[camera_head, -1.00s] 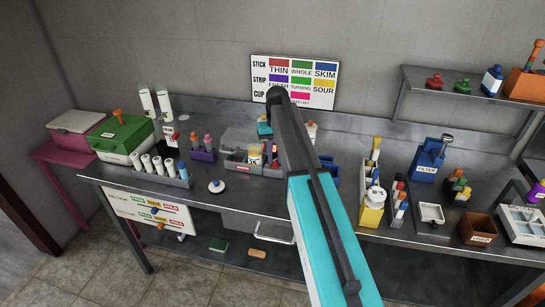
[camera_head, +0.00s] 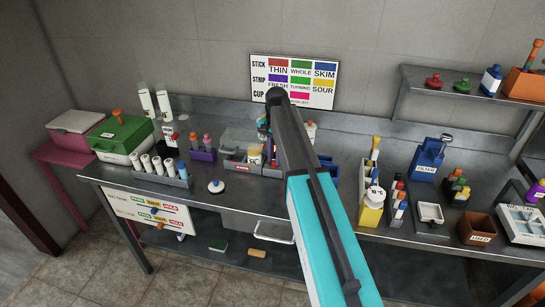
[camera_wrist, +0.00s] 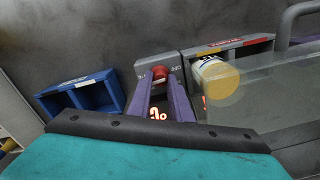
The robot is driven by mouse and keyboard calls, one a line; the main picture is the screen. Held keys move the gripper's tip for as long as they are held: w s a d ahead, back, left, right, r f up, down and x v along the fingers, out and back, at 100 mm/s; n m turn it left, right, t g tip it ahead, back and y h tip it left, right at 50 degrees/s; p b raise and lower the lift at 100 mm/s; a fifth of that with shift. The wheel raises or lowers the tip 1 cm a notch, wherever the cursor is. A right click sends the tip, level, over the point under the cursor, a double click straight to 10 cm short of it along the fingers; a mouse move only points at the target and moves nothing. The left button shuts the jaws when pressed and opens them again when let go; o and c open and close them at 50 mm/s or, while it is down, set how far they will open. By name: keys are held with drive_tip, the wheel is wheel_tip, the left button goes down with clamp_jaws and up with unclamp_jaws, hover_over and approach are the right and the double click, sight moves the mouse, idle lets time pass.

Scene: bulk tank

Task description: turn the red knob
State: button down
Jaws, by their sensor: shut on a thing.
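The red knob (camera_wrist: 160,72) sits on the top of a small grey unit (camera_wrist: 150,62) in the wrist view. Marks stand on both sides of it, too small to read surely. My gripper (camera_wrist: 164,80) has its two purple fingers on either side of the knob and is shut on it. Red lit characters (camera_wrist: 157,114) glow between the fingers, partly hidden by them. In the head view my arm covers most of this spot, and I cannot make out the knob there.
A blue bin (camera_wrist: 95,95) is on the left. In the head view a sign (camera_head: 300,80) is on the wall behind the bench.

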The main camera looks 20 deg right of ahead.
drive_tip(key=shift+w+a+r+m, duration=0.1)
drive_tip(key=shift+w+m, duration=0.1)
drive_tip(key=shift+m, duration=0.3)
drive_tip(key=c, duration=1.9)
unclamp_jaws()
wheel_tip(320, 180, up, 14)
drive_tip(key=b, duration=0.3)
drive_tip(key=shift+s+f, duration=0.2)
